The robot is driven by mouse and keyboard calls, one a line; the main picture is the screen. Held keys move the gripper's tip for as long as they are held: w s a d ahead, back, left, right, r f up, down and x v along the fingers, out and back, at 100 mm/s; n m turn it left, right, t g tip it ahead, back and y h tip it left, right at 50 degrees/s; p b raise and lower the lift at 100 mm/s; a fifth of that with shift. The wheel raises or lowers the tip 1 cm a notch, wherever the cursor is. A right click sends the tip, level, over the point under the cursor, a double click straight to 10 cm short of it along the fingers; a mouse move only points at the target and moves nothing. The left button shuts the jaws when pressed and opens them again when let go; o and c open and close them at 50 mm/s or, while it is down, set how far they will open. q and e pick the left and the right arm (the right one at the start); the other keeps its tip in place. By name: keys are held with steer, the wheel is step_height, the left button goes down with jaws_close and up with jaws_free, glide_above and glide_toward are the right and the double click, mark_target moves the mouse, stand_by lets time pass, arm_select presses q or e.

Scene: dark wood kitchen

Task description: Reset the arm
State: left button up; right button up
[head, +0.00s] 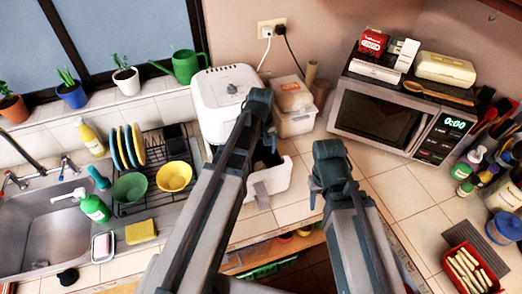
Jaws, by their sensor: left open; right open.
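My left arm reaches up from the bottom middle, and my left gripper (268,142) is over the front of the white air fryer (222,92), above its white drawer. My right gripper (316,196) is to the right of the drawer, over the tiled counter. Both grippers are open, and I see nothing held in either. My own arm links hide much of their fingers. The white drawer (272,180) stands out from the front of the fryer, and my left arm covers part of it.
A microwave (380,112) stands at the right, and a bread container (292,105) is beside the fryer. The sink (40,225) and dish rack (150,160) with bowls are at the left. Tiles between drawer and microwave (385,165) are mostly clear.

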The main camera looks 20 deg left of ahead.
arm_select(q)
steer(key=shift+r+p, duration=0.55)
steer(key=shift+r, duration=0.55)
arm_select(e)
steer(key=shift+r, duration=1.1)
